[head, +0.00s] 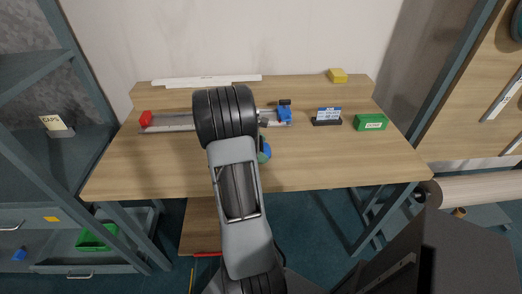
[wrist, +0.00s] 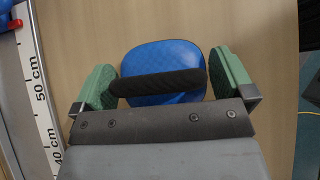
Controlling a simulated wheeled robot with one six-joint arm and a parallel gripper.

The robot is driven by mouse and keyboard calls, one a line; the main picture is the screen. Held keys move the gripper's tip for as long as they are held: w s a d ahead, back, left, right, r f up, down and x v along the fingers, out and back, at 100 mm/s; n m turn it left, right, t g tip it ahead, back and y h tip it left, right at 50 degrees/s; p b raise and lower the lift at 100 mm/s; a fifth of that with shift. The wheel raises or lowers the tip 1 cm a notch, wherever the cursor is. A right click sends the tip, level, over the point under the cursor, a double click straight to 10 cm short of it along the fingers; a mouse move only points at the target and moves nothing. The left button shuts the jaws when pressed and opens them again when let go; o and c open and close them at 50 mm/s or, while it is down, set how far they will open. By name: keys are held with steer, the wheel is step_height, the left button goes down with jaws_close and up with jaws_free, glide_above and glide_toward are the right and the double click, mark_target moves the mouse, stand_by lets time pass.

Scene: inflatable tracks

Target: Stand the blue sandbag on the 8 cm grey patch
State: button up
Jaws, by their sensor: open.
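The blue sandbag (wrist: 155,58) with a black strap across it lies on the wooden table in the wrist view. My gripper (wrist: 164,78) is open, with one green-padded finger on each side of the sandbag. I cannot tell whether either pad touches it. In the head view my gripper (head: 264,150) is a small green and blue patch past my arm, over the table's front half. I cannot make out the 8 cm grey patch in either view.
A metal rail with a red end block (head: 146,118) and a blue clamp (head: 285,114) lies across the table (head: 330,165). A scale strip (wrist: 42,100) runs at the wrist view's left. A green box (head: 370,122), sign (head: 327,116) and yellow block (head: 338,75) stand right.

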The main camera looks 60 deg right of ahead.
steer(key=c, duration=0.9)
steer(key=shift+r, duration=0.1)
steer(key=shift+c, duration=1)
steer(key=shift+r, duration=0.1)
